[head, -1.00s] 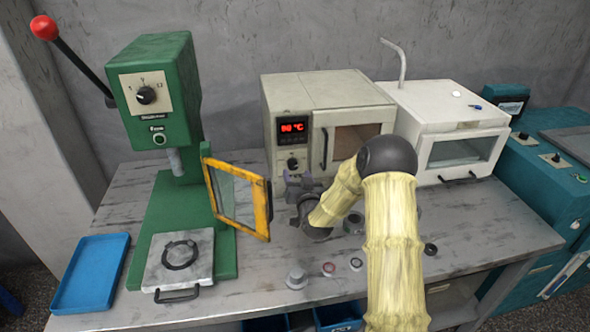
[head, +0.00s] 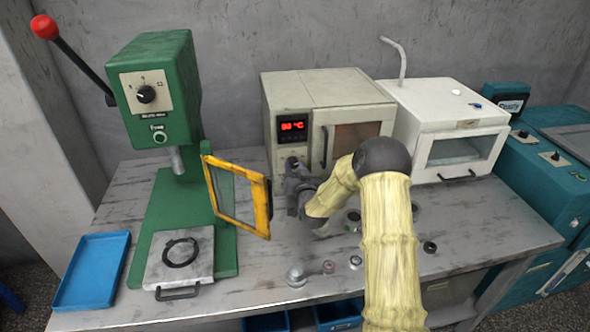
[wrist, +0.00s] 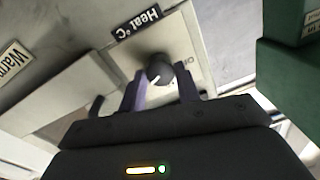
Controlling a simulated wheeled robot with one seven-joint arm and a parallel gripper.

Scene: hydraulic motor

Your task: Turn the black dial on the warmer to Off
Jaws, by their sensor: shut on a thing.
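The warmer (head: 325,88) is a beige box with a red lit display (head: 293,126) and a closed windowed door, at the back of the bench. In the head view my gripper (head: 293,172) is below the display and hides most of the dial.
A green press (head: 158,95) with a red-tipped lever and a yellow-framed guard (head: 262,207) stands left of my gripper. A white windowed box (head: 440,115) stands right of the warmer. Small round parts (head: 296,277) lie at the bench front. A blue tray (head: 92,270) is far left.

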